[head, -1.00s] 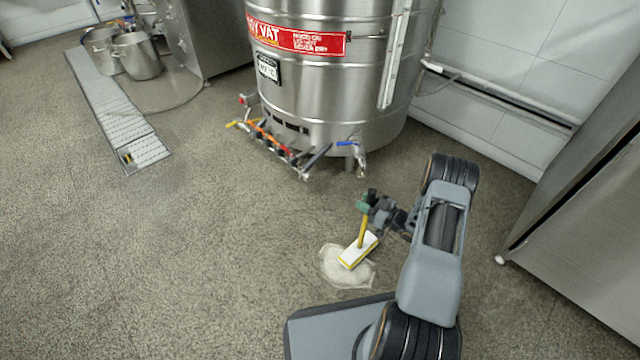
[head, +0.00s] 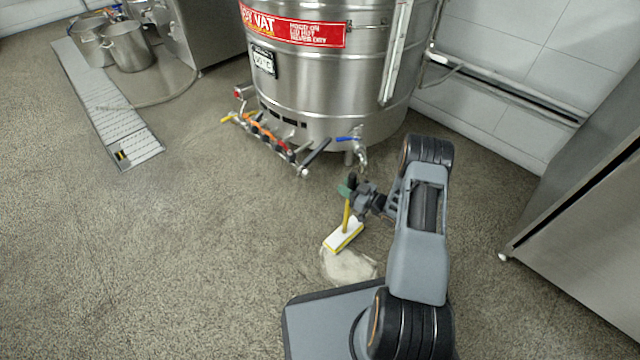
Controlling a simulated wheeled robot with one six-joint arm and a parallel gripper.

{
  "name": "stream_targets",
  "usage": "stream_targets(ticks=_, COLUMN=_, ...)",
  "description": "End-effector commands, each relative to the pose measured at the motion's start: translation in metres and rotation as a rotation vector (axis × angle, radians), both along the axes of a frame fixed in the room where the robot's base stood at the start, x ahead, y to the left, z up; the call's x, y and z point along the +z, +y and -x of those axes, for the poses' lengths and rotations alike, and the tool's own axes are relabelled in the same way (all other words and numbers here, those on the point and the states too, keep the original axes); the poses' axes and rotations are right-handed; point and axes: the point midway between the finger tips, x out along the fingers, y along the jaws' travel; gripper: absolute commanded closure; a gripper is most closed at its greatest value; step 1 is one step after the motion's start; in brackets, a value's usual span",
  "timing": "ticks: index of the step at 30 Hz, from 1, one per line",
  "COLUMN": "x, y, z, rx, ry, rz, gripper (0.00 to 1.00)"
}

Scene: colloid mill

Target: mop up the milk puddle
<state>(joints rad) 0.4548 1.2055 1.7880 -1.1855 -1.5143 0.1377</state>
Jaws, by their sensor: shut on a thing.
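The milk puddle (head: 350,266) is a pale patch on the speckled floor, just in front of my base. A small mop with a white and yellow head (head: 343,236) and a yellow handle (head: 347,212) is in my gripper (head: 357,191). My gripper is shut on the handle near its green top. The mop head is at the far edge of the puddle and overlaps it in the picture. I cannot tell whether it touches the floor.
A large steel vat (head: 330,80) with a red label stands behind, its blue-handled valve (head: 349,139) close to my gripper. A floor drain grate (head: 105,100) and steel pots (head: 128,47) are at left. A steel cabinet (head: 580,190) is at right.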

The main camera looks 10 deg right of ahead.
Motion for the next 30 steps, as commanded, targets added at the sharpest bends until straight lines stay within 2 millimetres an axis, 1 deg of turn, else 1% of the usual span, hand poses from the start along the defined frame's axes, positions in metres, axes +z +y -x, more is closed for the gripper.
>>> stream_targets(ticks=5, x=0.0, y=0.008, z=-0.003, rx=-0.001, ry=-0.001, rz=0.0, gripper=0.92)
stream_targets(ticks=8, x=0.013, y=0.008, z=-0.004, rx=-0.002, ry=-0.002, rz=0.001, gripper=0.92)
stream_targets(ticks=14, x=0.031, y=0.006, z=-0.003, rx=-0.005, ry=-0.001, rz=0.0, gripper=0.92)
stream_targets(ticks=24, x=0.061, y=0.011, z=-0.004, rx=0.004, ry=-0.002, rz=0.001, gripper=0.92)
stream_targets(ticks=30, x=0.072, y=0.013, z=-0.004, rx=0.007, ry=-0.001, rz=0.0, gripper=0.92)
